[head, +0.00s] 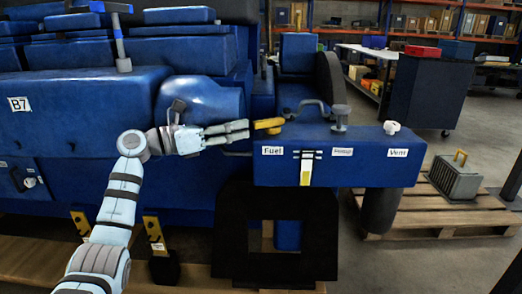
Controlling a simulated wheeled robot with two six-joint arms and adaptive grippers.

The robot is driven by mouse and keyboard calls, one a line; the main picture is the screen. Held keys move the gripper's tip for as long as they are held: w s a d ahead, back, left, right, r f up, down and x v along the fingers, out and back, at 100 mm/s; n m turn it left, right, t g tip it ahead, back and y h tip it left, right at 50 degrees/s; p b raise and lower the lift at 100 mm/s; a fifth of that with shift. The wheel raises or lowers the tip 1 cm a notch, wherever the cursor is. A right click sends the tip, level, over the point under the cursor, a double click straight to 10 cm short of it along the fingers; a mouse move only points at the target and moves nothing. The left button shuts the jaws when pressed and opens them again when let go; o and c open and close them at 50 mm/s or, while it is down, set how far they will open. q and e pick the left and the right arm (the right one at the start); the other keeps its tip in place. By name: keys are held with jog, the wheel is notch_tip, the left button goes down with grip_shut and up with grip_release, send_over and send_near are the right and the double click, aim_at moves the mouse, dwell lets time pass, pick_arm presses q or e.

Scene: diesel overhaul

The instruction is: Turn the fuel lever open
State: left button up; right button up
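The fuel lever (268,124) is a short yellow handle on top of the blue box, just above the "Fuel" label (272,151). It points left, toward my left gripper. My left gripper (247,130) is pale grey, with its fingers stretched to the right. Its fingertips are just left of the lever's end, and I cannot tell whether they touch it. The fingers lie close together in this view, and their opening is not clear. My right gripper is not in view.
The blue box (335,180) also carries a grey knob (340,116), a white vent knob (391,127) and a yellow-and-white strip (306,170). A curved grey pipe (311,102) rises behind the lever. The large blue engine (95,85) fills the left. A pallet (455,208) stands right.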

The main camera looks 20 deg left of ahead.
aim_at(261, 121)
pick_arm(q)
jog(key=shift+w+m, duration=0.15)
jog(key=shift+m, duration=0.15)
jog(key=shift+g, duration=0.3)
jog(key=b+x, duration=0.1)
jog(key=x, duration=0.6)
jog(key=shift+w+d, duration=0.1)
jog(key=shift+r, duration=0.15)
grip_shut()
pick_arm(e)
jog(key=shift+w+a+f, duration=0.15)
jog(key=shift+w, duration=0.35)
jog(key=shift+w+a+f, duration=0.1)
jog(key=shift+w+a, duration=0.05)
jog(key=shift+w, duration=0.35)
